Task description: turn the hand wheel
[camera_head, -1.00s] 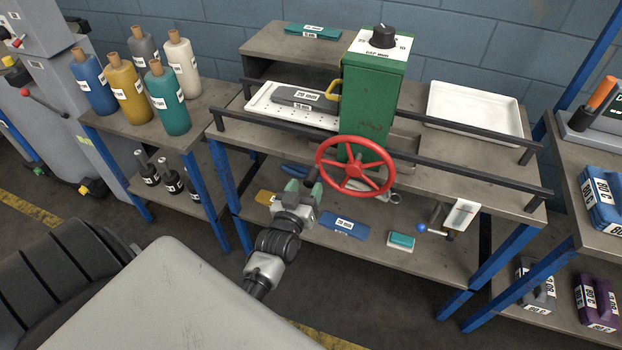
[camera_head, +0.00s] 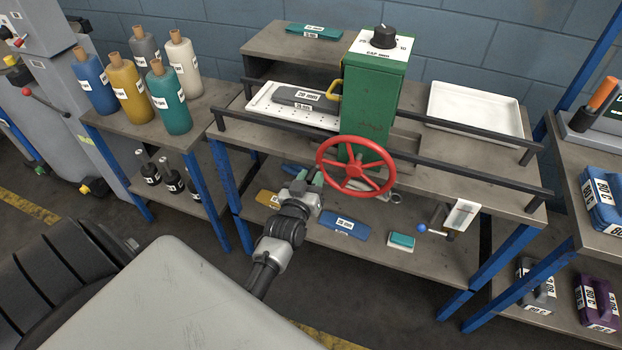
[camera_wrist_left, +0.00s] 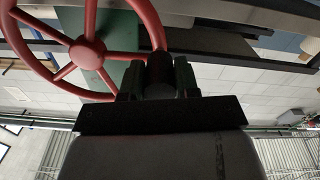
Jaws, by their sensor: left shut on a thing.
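The red hand wheel (camera_head: 355,166) is on the front of a green machine column (camera_head: 372,100). A small dark handle (camera_wrist_left: 160,72) stands at the wheel's rim in the left wrist view, beside the red wheel (camera_wrist_left: 87,52). My left gripper (camera_head: 311,179) is at the wheel's lower left. Its two fingers (camera_wrist_left: 158,80) lie on either side of the dark handle and are shut on it. The fingertips partly hide the handle. My right gripper is not in view.
A black dial (camera_head: 383,37) tops the column. A black rail (camera_head: 455,165) runs along the table front behind the wheel. The lower shelf holds a blue block (camera_head: 343,225) and a teal block (camera_head: 401,241). A white tray (camera_head: 475,112) stands right of the column.

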